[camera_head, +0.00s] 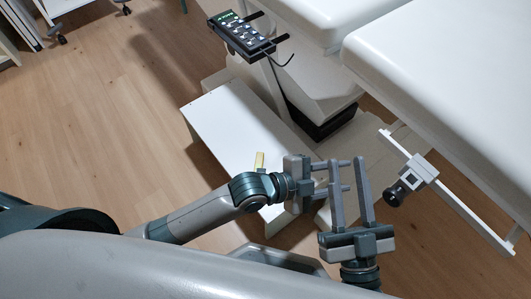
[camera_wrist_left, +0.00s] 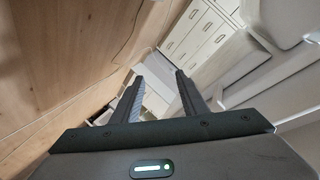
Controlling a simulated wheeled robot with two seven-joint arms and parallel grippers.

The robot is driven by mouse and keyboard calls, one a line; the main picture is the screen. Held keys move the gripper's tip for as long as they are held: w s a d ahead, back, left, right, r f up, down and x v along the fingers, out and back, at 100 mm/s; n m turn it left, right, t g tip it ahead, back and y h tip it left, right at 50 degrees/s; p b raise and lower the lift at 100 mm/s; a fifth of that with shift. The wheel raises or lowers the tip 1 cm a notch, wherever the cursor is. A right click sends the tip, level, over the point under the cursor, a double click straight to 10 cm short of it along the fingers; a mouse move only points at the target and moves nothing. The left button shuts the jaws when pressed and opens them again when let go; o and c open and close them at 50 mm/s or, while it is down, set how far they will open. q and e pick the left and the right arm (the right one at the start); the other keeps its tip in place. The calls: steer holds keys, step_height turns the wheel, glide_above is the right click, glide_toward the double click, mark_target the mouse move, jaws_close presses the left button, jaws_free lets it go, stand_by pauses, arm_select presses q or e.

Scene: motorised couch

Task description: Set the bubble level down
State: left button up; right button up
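A small yellow piece (camera_head: 260,160), probably the bubble level, shows at the white step (camera_head: 222,118) in the head view. Its lower end is hidden behind my arm, and I cannot tell how it rests.
A white couch (camera_head: 440,60) fills the upper right. A clamp with a black knob (camera_head: 405,182) sits on its side rail (camera_head: 465,215). A keypad handset (camera_head: 240,35) hangs near the couch's end. Wooden floor (camera_head: 110,110) is free at left. White drawers (camera_wrist_left: 195,35) show in the left wrist view.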

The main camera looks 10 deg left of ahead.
arm_select(q)
steer(key=s+a+r+n+t+y, duration=0.2)
steer(key=s+a+r+n+t, duration=0.2)
steer(key=a+r+n+t, duration=0.2)
steer(key=s+a+r+n+t+y, duration=0.2)
steer(key=s+a+r+n+t, duration=0.1)
steer(key=a+r+n+t, duration=0.4)
steer(key=a+r+n, duration=0.3)
steer(key=n, duration=0.1)
steer(key=shift+s+a, duration=0.35)
